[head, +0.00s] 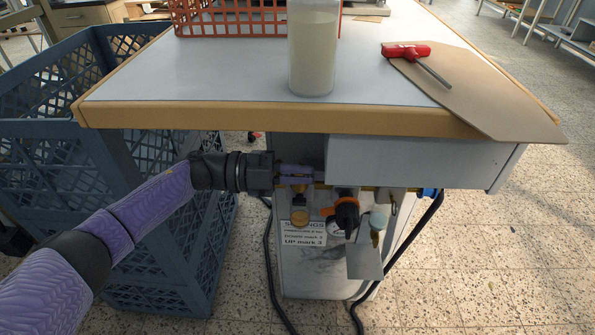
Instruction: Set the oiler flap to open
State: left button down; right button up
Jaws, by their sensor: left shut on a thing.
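Under the table edge hangs a row of air-line parts. A grey flat plate (365,262), which looks like the oiler flap, hangs at the right of the row below a small pale dome (377,220). I cannot tell for sure whether it counts as open or shut. My left gripper (297,177) reaches in from the left, at the left end of the row and apart from the plate. It is shut on a small brass-coloured fitting (299,188), mostly hidden by the purple fingers. My right gripper is not in view.
A black knob with an orange collar (346,213) and a gauge (337,231) sit between my gripper and the plate. A settings label (303,233) is on the cabinet. Black hoses hang down. A blue crate (180,270) stands left. A bottle (313,50) stands on the table.

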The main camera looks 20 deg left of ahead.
pick_arm(q)
jog(key=n, duration=0.2)
jog(key=w+r+n+p, duration=0.1)
jog(key=shift+w+a+r+n, duration=0.1)
jog(key=shift+a+r+n, duration=0.05)
jog(key=shift+r+n, duration=0.2)
jog(key=shift+w+a+r+n, duration=0.2)
jog(key=shift+w+n, duration=0.2)
jog(key=shift+n, duration=0.55)
jog(key=shift+w+r+n, duration=0.1)
jog(key=shift+w+n, duration=0.3)
jog(key=shift+n, duration=0.5)
jog(key=n, duration=0.1)
jog(key=w+n, duration=0.1)
jog(key=shift+w+a+r+n+b, duration=0.1)
jog(key=shift+w+a+n+b, duration=0.05)
jog(key=shift+a+n+b, duration=0.15)
jog(key=shift+w+a+n+b, duration=0.1)
jog(key=shift+w+n+b, duration=0.35)
jog(key=shift+n, duration=0.4)
jog(key=shift+w+a+n+b, duration=0.1)
jog(key=shift+w+n+b, duration=0.2)
jog(key=shift+n+b, duration=0.35)
jog(key=shift+w+a+n+b, duration=0.1)
jog(key=shift+w+n+b, duration=0.3)
jog(key=shift+n, duration=0.6)
jog(key=c, duration=0.8)
grip_release()
